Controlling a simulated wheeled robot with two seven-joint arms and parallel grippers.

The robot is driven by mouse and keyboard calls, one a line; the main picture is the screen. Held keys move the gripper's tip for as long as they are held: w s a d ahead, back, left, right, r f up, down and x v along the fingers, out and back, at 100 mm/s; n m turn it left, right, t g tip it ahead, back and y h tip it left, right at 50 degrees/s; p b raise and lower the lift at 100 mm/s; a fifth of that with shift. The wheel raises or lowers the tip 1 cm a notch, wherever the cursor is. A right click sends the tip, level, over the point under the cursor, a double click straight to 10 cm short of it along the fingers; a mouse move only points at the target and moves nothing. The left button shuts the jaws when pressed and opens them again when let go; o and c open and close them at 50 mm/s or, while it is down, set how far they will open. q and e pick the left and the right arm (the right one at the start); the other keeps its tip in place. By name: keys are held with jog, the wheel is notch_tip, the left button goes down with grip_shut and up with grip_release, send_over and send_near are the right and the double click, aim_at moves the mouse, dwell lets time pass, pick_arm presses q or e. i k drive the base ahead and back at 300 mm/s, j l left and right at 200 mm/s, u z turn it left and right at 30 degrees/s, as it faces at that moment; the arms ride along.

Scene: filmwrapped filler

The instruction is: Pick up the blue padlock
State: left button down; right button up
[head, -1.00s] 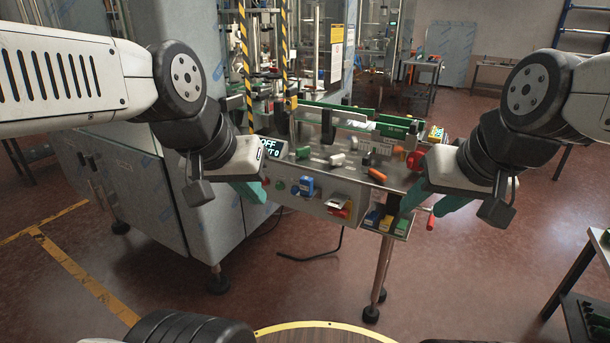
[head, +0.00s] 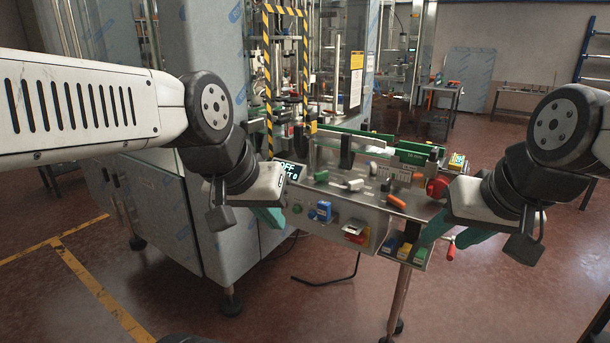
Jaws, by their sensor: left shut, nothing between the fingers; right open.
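A small tray (head: 429,262) at the table's front right corner holds a row of small blocks in blue, yellow and green. The blue block (head: 390,243) at its left end looks like the blue padlock, but it is too small to be certain. My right gripper (head: 440,232) is open and empty. Its teal fingers appear just right of and above the tray, apart from the blue block. My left gripper (head: 268,216) is shut and empty, left of the table's front panel.
A blue fitting (head: 325,210) and a red-and-yellow box (head: 356,232) are on the front panel. The machine table (head: 345,200) carries white, green and orange cylinders. A red handle (head: 451,250) hangs right of the tray. A table leg (head: 399,300) stands below.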

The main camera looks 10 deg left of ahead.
aim_at(323, 207)
jog(key=i+j+u, duration=0.2)
jog(key=i+j, duration=0.15)
jog(key=i+j+u, duration=0.2)
jog(key=i, duration=0.25)
